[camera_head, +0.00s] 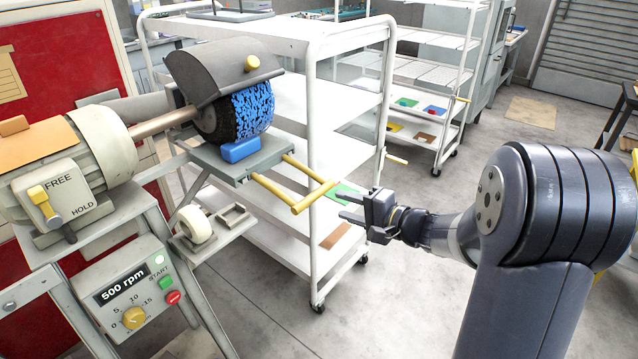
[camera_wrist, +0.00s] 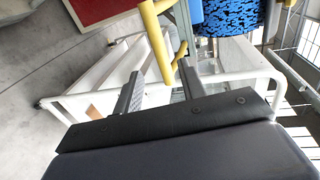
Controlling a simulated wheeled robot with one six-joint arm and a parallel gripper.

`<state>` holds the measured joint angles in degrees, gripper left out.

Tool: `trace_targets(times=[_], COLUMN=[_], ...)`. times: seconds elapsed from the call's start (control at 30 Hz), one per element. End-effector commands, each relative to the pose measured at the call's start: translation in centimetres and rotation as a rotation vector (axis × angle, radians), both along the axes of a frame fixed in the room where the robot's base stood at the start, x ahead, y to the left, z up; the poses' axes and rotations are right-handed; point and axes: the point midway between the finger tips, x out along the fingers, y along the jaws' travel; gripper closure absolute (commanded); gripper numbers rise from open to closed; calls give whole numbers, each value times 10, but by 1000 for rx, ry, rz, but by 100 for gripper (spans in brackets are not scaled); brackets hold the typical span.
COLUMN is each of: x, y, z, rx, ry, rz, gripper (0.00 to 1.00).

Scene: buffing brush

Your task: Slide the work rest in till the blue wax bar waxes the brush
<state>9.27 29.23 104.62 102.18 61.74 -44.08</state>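The dark round brush (camera_head: 240,112) sits under a grey hood, its face covered in blue patches; it also shows in the wrist view (camera_wrist: 232,18). The blue wax bar (camera_head: 241,150) lies on the grey work rest (camera_head: 262,160), close to the brush's lower edge. I cannot tell whether bar and brush touch. The work rest has a yellow handle (camera_head: 315,197) sticking out towards my gripper. My gripper (camera_head: 345,206) is open and empty, just right of the handle's crossbar. In the wrist view, the handle (camera_wrist: 158,40) stands beyond the two spread fingers.
The motor (camera_head: 75,150) carries a FREE/HOLD lever (camera_head: 39,194). The control box (camera_head: 135,300) reads 500 rpm. A small side tray (camera_head: 215,235) holds a white roll. A white shelf cart (camera_head: 313,150) stands close behind the handle and gripper. The floor below my gripper is clear.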

Motion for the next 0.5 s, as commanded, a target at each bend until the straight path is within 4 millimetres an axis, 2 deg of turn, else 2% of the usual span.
trace_targets(times=[0.3, 0.5], x=[35, 53], y=[46, 69], z=[-11, -17], rx=[-1, -1], ry=[3, 2], rz=[4, 2], gripper=[61, 61])
